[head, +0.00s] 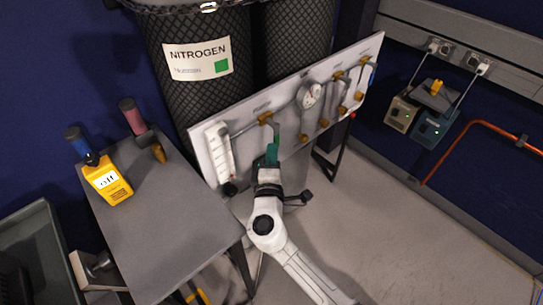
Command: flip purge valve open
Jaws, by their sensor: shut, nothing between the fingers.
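The valve panel (285,138) is a white tilted board standing in front of dark mesh-covered cylinders. It carries pipework with several brass-coloured valves, one at the left (266,118) and others toward the right (341,109). I cannot read the small labels, so I cannot tell which one is the purge valve or how its handle is set. My gripper (272,150), with green fingers, is shut and empty. It is in front of the panel, just below the left brass valve. I cannot tell whether it touches anything. My gripper and arm hide part of the panel's lower edge.
A round gauge (309,95) and a white flow tube (220,152) are on the panel. A grey table (165,220) at the left holds a yellow meter (107,181). Nitrogen cylinders (197,62) stand behind. The floor (385,215) at the right is clear.

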